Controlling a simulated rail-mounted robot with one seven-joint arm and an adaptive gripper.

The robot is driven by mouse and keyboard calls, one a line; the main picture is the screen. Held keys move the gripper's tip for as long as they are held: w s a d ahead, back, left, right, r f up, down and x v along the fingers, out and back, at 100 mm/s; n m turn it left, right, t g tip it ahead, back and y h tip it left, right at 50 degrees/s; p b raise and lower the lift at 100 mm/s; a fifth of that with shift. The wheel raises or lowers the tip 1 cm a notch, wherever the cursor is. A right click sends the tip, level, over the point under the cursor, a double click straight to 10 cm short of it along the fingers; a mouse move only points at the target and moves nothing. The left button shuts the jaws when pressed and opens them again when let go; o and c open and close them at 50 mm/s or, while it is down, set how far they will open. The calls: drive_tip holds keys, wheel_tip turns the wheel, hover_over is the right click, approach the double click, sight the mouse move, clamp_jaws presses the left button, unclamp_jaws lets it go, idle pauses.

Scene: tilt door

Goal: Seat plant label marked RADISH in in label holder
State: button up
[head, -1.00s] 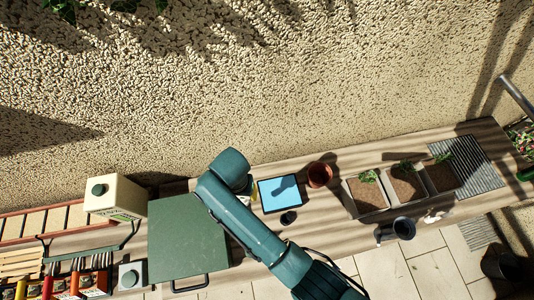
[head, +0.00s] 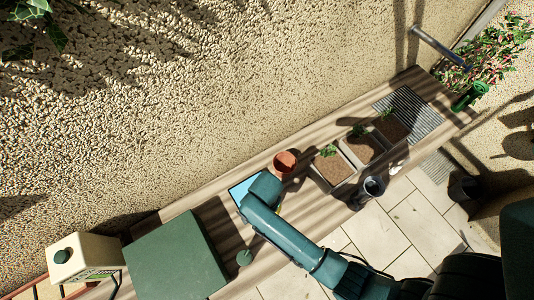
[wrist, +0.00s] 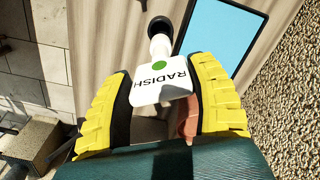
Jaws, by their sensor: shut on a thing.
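In the wrist view, my gripper (wrist: 162,92), with yellow ribbed fingers, is shut on a white plant label (wrist: 158,90) marked RADISH with a green dot. The label lies between the fingertips, its lettering facing the camera. A black round-ended piece (wrist: 159,27) shows just beyond the label; I cannot tell whether it is joined to it. In the head view my arm hides the gripper and the label. I cannot make out a label holder for certain in either view.
A blue-screened tablet (head: 236,192) lies on the bench, partly covered by my arm. Right of it stand a terracotta pot (head: 285,161), planters with seedlings (head: 333,168) and a dark can (head: 372,188). A green box (head: 177,262) and a cream box (head: 82,257) are at left.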

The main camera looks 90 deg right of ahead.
drive_tip(key=shift+f+b, duration=1.45)
drive_tip(key=shift+f, duration=1.2)
drive_tip(key=shift+r+p, duration=0.1)
drive_tip(key=shift+p, duration=0.8)
drive_tip(key=shift+f+b, duration=1.45)
drive_tip(key=shift+f, duration=0.75)
drive_tip(key=o, duration=1.2)
wheel_tip(320, 180, up, 12)
